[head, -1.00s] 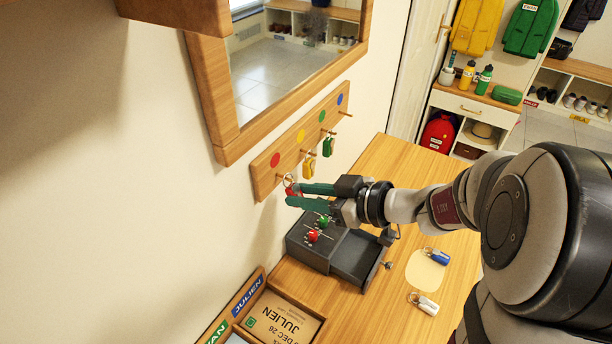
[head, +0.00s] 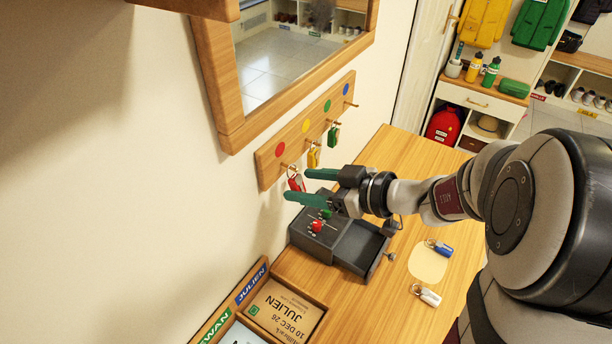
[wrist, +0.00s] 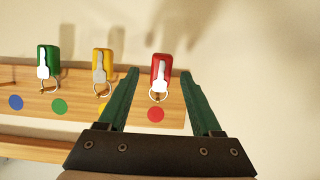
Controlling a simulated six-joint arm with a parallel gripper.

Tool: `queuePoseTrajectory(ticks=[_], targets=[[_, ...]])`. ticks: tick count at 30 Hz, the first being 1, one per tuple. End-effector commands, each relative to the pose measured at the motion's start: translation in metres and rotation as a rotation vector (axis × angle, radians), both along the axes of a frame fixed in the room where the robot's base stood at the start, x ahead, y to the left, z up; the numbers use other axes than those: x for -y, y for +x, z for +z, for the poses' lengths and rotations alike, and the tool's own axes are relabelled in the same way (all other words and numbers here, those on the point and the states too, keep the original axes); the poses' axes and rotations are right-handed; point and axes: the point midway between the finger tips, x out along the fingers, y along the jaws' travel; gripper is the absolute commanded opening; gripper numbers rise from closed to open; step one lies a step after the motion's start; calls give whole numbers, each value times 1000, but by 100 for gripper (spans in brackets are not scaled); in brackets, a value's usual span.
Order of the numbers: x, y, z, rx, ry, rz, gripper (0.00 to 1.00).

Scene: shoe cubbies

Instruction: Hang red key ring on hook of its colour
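The red key ring (head: 295,183) hangs by its metal ring from the hook (head: 284,167) under the red dot (head: 280,149) on the wooden hook rail (head: 264,170). In the wrist view, which is upside down, the red tag (wrist: 160,66) and its silver key sit between my two green fingers. My gripper (head: 301,185) is open, with a visible gap on each side of the tag in the wrist view (wrist: 160,73).
A yellow key ring (head: 313,157) and a green key ring (head: 333,136) hang beside it. Below stands a dark grey box (head: 315,243) with an open drawer. A blue key ring (head: 439,247) and a white one (head: 426,295) lie on the wooden top. A mirror is above.

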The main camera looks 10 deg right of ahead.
Motion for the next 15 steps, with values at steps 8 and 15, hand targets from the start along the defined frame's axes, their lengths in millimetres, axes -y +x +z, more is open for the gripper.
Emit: queuePoseTrajectory(ticks=[8, 15], targets=[[1, -1, 0, 0, 0, -1, 66], [35, -32, 21, 4, -2, -9, 66]])
